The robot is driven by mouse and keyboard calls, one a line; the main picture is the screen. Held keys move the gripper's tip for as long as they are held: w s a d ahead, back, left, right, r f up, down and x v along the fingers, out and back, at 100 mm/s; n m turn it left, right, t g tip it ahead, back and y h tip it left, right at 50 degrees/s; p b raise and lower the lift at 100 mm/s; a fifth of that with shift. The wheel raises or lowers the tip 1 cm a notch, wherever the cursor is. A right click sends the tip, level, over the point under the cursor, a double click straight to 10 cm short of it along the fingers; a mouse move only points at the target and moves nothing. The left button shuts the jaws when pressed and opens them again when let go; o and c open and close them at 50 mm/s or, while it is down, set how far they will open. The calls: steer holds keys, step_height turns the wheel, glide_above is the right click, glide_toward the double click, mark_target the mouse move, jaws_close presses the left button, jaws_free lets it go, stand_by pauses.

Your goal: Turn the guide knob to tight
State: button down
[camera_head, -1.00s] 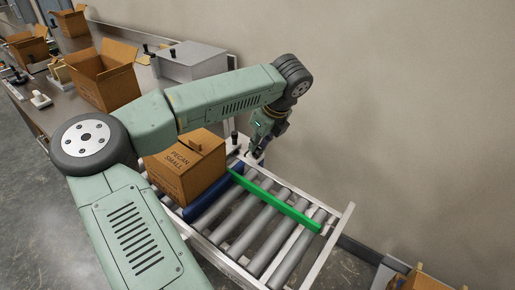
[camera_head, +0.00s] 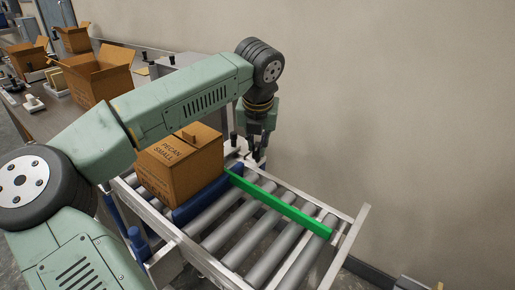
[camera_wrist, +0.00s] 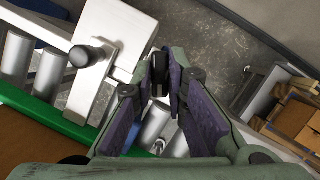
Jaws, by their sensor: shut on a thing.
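The green guide rail (camera_head: 280,205) runs across the rollers, and its near part shows in the wrist view (camera_wrist: 55,122). My gripper (camera_head: 258,153) points down at the rail's wall-side end. In the wrist view my gripper (camera_wrist: 163,75) is shut on a dark knob (camera_wrist: 160,88), mostly hidden between the fingers. Another black round knob (camera_wrist: 80,56) stands on a pale metal bracket to the left, apart from the fingers. No tight or loose marking can be read.
Open cartons (camera_head: 98,75) stand on the bench behind. The wall is close on the right. The rollers (camera_head: 248,240) toward the front are bare.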

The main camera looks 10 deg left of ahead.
steer(key=m+h, duration=0.1)
steer(key=m, duration=0.4)
steer(key=shift+a+m+h, duration=0.1)
steer(key=shift+m+h, duration=0.2)
steer(key=shift+h, duration=0.1)
stand_by(0.3)
steer(key=c, duration=1.6)
jaws_free()
steer(key=v, duration=1.2)
